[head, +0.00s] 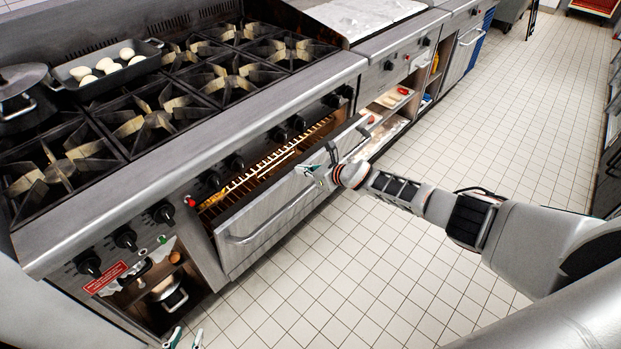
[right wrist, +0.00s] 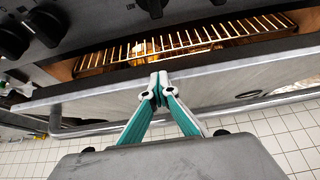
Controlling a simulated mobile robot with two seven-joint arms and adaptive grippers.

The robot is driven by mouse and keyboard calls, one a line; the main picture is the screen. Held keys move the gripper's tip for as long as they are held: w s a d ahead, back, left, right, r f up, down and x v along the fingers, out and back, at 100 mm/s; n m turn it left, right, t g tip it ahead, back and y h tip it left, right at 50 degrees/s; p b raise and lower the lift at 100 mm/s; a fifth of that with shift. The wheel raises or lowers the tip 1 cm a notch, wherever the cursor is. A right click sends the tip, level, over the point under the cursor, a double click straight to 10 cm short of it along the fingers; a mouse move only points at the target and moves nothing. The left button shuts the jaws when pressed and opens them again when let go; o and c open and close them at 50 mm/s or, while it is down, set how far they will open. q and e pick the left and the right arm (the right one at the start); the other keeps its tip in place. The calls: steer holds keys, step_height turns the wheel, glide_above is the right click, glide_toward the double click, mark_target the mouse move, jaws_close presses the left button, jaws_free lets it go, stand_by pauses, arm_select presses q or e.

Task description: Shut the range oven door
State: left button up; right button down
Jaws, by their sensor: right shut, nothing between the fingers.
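The range oven door (head: 262,212) is partly open, tilted outward at the top, with a gap above it that shows the lit oven inside and a wire rack (head: 262,172). Its bar handle (head: 272,221) runs along the outer face. My right gripper (head: 314,174) is shut and empty at the upper part of the door, right of its middle. In the right wrist view the closed fingertips (right wrist: 155,88) lie at the door's top edge (right wrist: 215,77); contact is hard to confirm. My left gripper (head: 184,340) shows only its fingertips at the bottom edge, spread apart.
The range (head: 190,135) has black knobs along its front and a pan of eggs (head: 108,66) on top. An open compartment with a pot (head: 168,294) is left of the oven; open shelves (head: 385,112) are to the right. The tiled floor in front is clear.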

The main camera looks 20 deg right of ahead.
mark_target(287, 166)
steer(key=shift+g, duration=0.3)
steer(key=w+a, duration=0.1)
steer(key=w+a+r, duration=0.1)
steer(key=w, duration=0.1)
steer(key=shift+w+a, duration=0.1)
steer(key=shift+w, duration=0.15)
arm_select(q)
steer(key=shift+w+a+f, duration=0.15)
steer(key=shift+w+a, duration=0.3)
steer(key=shift+w, duration=0.35)
arm_select(e)
steer(key=shift+w+a+r+g, duration=0.2)
steer(key=shift+w+a, duration=0.25)
steer(key=shift+w, duration=0.3)
steer(key=shift+w+a+r+g, duration=0.1)
steer(key=shift+w+a+g, duration=0.1)
steer(key=shift+w+a, duration=0.35)
steer(key=shift+w+d, duration=0.15)
steer(key=shift+w, duration=0.1)
arm_select(q)
steer(key=shift+s+f, duration=0.1)
arm_select(e)
steer(key=shift+h, duration=0.3)
